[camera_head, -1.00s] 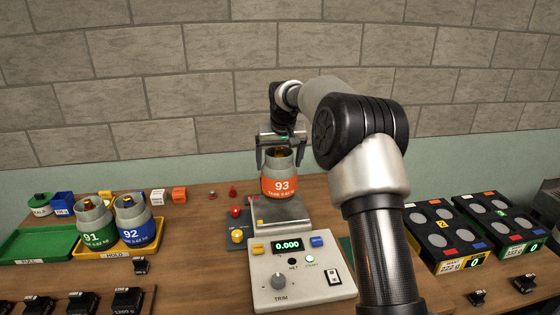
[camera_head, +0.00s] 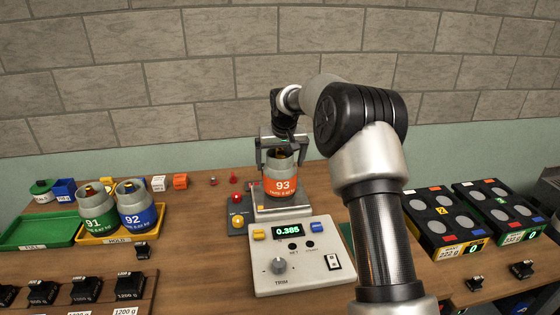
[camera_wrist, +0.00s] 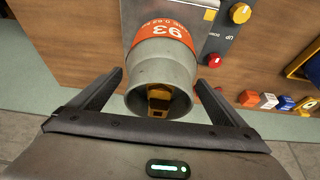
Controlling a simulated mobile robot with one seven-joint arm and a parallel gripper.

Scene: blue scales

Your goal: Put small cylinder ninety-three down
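Small cylinder 93 (camera_head: 281,186) is grey with an orange label. It stands upright on the plate of the scale (camera_head: 285,210), at the middle of the head view. The scale's display (camera_head: 288,232) reads 0.385.
Cylinders 91 (camera_head: 97,214) and 92 (camera_head: 136,210) stand in the yellow HOLD tray (camera_head: 90,239). The green FULL tray (camera_head: 38,232) is empty at the left. A red and a yellow button (camera_head: 237,221) are close left of the scale. Black racks (camera_head: 436,249) stand at the right.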

